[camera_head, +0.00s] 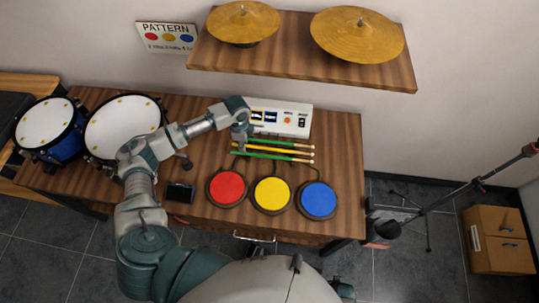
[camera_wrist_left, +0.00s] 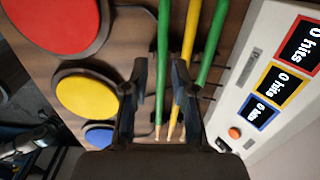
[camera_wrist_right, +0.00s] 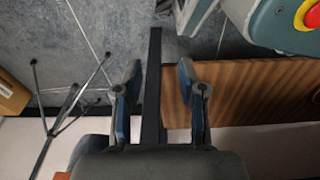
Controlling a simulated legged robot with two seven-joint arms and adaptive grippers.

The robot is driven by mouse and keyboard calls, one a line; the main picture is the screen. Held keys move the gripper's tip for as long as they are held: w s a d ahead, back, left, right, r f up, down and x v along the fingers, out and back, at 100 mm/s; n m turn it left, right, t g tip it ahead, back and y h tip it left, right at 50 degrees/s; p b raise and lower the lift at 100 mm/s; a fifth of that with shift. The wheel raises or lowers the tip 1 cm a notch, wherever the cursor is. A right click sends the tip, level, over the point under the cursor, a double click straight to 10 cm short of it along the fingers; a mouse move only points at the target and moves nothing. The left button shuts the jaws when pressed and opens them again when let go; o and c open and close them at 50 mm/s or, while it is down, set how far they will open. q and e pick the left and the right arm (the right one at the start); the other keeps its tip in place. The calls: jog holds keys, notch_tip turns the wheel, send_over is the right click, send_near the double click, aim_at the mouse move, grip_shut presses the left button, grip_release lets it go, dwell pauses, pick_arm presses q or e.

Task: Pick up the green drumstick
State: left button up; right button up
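Two green drumsticks and a yellow drumstick (camera_head: 290,150) lie side by side on the wooden table (camera_head: 340,135). The far green drumstick (camera_head: 283,143) is nearest the white box; the near green drumstick (camera_head: 280,156) is nearest the pads. My left gripper (camera_head: 240,148) is over their left part. In the left wrist view, my left gripper (camera_wrist_left: 160,75) is open, with the near green drumstick (camera_wrist_left: 163,35) between its fingers. The yellow drumstick (camera_wrist_left: 190,35) passes behind one finger. Contact cannot be told. My right gripper (camera_wrist_right: 160,75) is open and empty, away from the sticks.
Red (camera_head: 227,187), yellow (camera_head: 272,193) and blue (camera_head: 318,199) pads lie in front of the sticks. A white box (camera_head: 295,117) with displays stands behind them. Cymbals on a shelf (camera_head: 300,62) hang above. Drums (camera_head: 122,125) stand left; a stand (camera_head: 465,185) is right.

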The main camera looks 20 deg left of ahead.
pick_arm(q)
jog(key=shift+w+d+f, duration=0.15)
jog(key=shift+w+f, duration=0.05)
jog(key=shift+f, duration=0.65)
jog(key=f, duration=0.3)
jog(key=f+b, duration=0.1)
jog(key=shift+a+f, duration=0.3)
jog(key=shift+a, duration=0.1)
jog(key=shift+a+f, duration=0.1)
jog(key=shift+f, duration=0.05)
jog(key=shift+d, duration=0.25)
grip_shut()
pick_arm(e)
jog(key=w+r, duration=0.2)
jog(key=shift+r, duration=0.3)
